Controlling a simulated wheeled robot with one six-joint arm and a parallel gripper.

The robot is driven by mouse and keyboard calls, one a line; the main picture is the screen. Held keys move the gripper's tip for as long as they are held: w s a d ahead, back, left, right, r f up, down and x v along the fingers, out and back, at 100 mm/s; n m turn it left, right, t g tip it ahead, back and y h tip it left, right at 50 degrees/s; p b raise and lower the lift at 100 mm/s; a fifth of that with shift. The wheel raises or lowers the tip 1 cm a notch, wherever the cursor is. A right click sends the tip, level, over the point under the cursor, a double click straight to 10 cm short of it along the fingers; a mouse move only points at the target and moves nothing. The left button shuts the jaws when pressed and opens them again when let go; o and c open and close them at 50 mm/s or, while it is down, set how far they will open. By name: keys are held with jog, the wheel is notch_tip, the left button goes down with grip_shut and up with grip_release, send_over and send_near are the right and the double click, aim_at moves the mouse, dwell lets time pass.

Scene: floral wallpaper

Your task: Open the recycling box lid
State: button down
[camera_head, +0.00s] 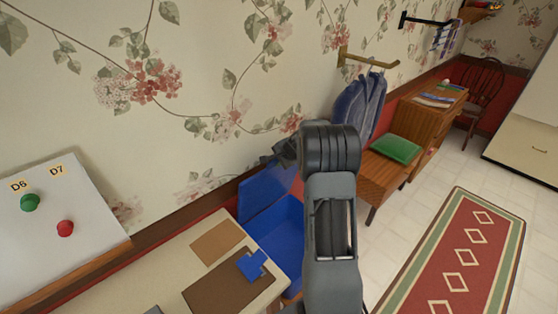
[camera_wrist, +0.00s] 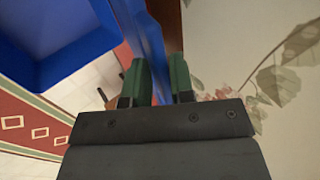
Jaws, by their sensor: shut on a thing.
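The blue recycling box (camera_head: 278,232) stands beside the table, against the wall, and I see into its blue inside. Its lid (camera_head: 262,193) is raised, tilted up toward the wall. My gripper (camera_head: 281,156) is at the lid's upper edge, partly hidden behind my arm in the head view. In the wrist view the two green fingers of my gripper (camera_wrist: 160,82) are on either side of the lid (camera_wrist: 147,30), shut on its edge. The open box (camera_wrist: 55,45) lies at the upper left of that view.
The table (camera_head: 215,285) at the left holds a clipboard (camera_head: 215,286) with a blue piece on it. A wooden bench (camera_head: 388,170) with a green cushion stands beyond the box. Open floor and a red rug (camera_head: 458,255) lie at the right.

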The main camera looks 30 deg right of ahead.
jog(key=c, duration=1.2)
grip_release()
jog(key=shift+a+f, duration=0.1)
jog(key=shift+f, duration=0.2)
jog(key=shift+o, duration=0.2)
jog(key=shift+r, duration=0.1)
jog(key=b+v, duration=0.2)
jog(key=v, duration=1.1)
jog(key=shift+s+d+r, duration=0.15)
jog(key=shift+d+r, duration=0.05)
jog(key=shift+r, duration=0.1)
jog(key=s+a+n+g+h, duration=0.1)
jog(key=s+a+n+g, duration=0.2)
jog(key=s+a+n, duration=1.2)
jog(key=s+a, duration=0.6)
jog(key=a, duration=0.1)
jog(key=shift+s+r+h, duration=0.2)
jog(key=shift+s+h, duration=0.1)
jog(key=shift+s, duration=0.1)
